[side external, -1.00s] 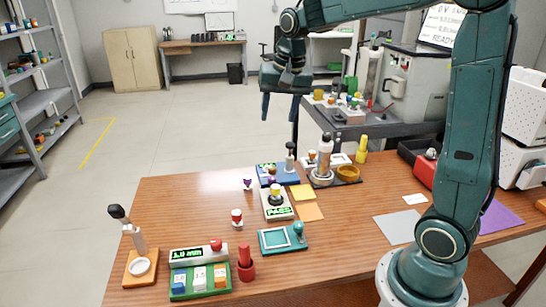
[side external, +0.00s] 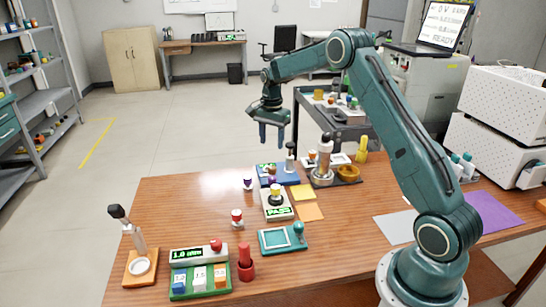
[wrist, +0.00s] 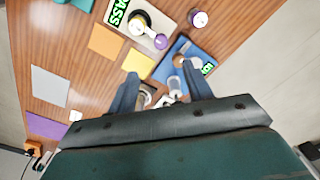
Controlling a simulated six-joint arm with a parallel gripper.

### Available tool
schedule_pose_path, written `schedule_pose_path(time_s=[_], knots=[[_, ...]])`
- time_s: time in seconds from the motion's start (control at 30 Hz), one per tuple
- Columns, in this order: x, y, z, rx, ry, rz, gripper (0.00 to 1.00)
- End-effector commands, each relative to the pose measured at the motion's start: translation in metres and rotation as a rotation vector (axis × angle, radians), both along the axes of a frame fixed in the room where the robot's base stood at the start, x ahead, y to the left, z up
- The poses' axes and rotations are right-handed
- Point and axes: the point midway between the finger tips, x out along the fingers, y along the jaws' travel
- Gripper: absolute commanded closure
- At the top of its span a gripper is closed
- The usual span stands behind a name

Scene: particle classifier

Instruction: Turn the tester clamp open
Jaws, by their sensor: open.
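My gripper (side external: 272,138) is open and empty, in the air above the far edge of the table. A white tester (side external: 278,210) with a green PASS display carries a dark round part with a yellow top (side external: 275,190). It also shows at the top of the wrist view (wrist: 117,12). Behind it is a blue device (side external: 265,181) with a small display and an upright dark-topped handle (side external: 290,150). In the wrist view this blue device (wrist: 172,60) lies just beyond my spread fingers (wrist: 160,78). I cannot tell which part is the clamp; my gripper touches none.
Yellow (side external: 303,192) and orange (side external: 310,211) sheets lie to the right. A dark tray (side external: 345,182) holds a bottle and a bowl. A teal frame (side external: 270,240), a red-topped piece (side external: 237,217) and a green-based device (side external: 200,292) stand nearer. The right middle table is fairly clear.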

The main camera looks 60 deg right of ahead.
Motion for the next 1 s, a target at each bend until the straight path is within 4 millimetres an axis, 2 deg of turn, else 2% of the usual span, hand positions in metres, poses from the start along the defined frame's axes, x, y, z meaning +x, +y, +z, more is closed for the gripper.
schedule_pose_path(time_s=[0.13,0.37,0.57,0.77,1.0], knots=[[0.002,-0.006,-0.009,0.003,0.007,-0.027,0.49],[0.002,-0.006,-0.011,0.004,0.008,-0.029,0.49],[0.002,-0.006,-0.021,0.004,0.009,-0.028,0.49],[0.001,-0.006,-0.042,0.005,0.011,-0.028,0.49],[0.001,-0.006,-0.078,0.005,0.011,-0.028,0.49]])
